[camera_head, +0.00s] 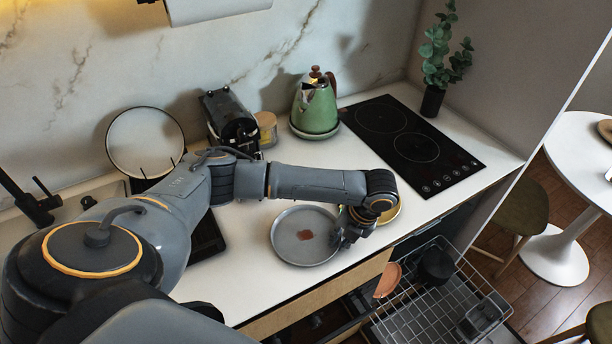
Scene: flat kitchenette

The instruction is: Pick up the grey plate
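The grey plate (289,248) lies flat on the white counter, with a reddish-brown patch at its middle. My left arm reaches across the counter from the left. My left gripper (343,243) points down at the plate's right rim. Its fingers are small and dark here, so I cannot tell whether they touch the rim or are closed on it. My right gripper is not in view.
A yellow dish (391,213) is partly hidden behind my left wrist. A green kettle (315,107) and a black cooktop (411,146) stand farther back. Below the counter, an open dishwasher rack (425,315) holds an orange-pink dish (388,281) and a dark pot (436,266).

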